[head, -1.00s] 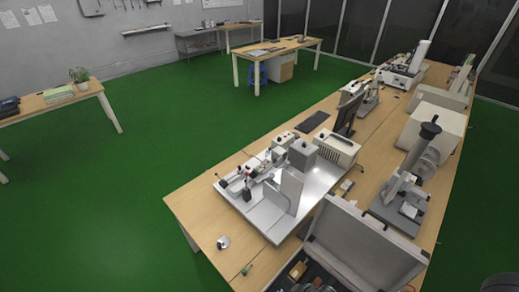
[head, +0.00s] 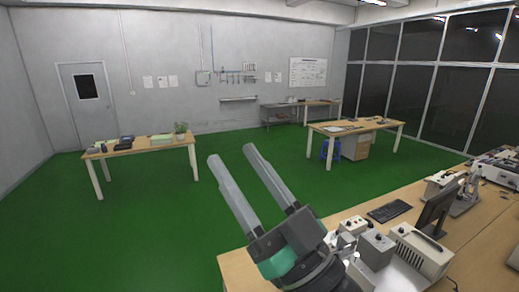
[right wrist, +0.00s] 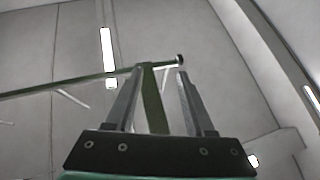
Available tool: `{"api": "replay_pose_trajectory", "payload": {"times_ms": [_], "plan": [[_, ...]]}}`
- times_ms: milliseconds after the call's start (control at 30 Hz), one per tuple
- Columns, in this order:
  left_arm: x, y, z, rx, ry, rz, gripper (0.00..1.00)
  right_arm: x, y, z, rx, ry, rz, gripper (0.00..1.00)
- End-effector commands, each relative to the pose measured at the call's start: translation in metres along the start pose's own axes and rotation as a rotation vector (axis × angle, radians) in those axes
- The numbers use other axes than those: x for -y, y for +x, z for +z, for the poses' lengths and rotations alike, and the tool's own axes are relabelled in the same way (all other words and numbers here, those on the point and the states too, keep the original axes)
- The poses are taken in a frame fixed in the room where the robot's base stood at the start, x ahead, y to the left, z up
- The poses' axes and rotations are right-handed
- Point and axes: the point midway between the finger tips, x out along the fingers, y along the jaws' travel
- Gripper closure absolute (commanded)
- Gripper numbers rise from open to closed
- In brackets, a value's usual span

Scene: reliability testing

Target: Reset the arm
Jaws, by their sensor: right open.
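My right gripper (head: 233,156) stands raised in front of the workbench, its two long grey fingers pointing up and to the left. The fingers are apart with nothing between them. In the right wrist view the same fingers (right wrist: 160,73) point up towards the grey ceiling, with a green beam (right wrist: 152,100) beyond them. The gripper looks clear of every surface. My left gripper is in neither view now.
The wooden workbench (head: 237,268) at lower right carries test devices, a black keyboard (head: 389,211) and a monitor (head: 436,208). A side table (head: 150,146) with a plant stands at left, and another table (head: 357,129) at the back. Green floor lies open between them.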

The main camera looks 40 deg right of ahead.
Motion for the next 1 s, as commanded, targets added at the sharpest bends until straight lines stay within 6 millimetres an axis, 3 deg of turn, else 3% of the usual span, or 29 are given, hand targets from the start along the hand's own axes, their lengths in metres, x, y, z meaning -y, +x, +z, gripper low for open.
{"api": "replay_pose_trajectory", "payload": {"times_ms": [33, 100, 200, 1000], "plan": [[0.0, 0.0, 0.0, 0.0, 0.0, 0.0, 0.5, 0.009, 0.0, -0.035, -0.082, 0.015, -0.015, 0.46], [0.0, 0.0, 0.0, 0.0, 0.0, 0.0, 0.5, 0.015, -0.003, -0.067, -0.158, 0.032, -0.027, 0.46], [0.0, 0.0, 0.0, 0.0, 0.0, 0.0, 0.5, 0.019, -0.005, -0.088, -0.208, 0.044, -0.035, 0.46], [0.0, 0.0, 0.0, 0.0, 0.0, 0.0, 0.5, 0.019, -0.005, -0.088, -0.207, 0.043, -0.034, 0.46]]}}
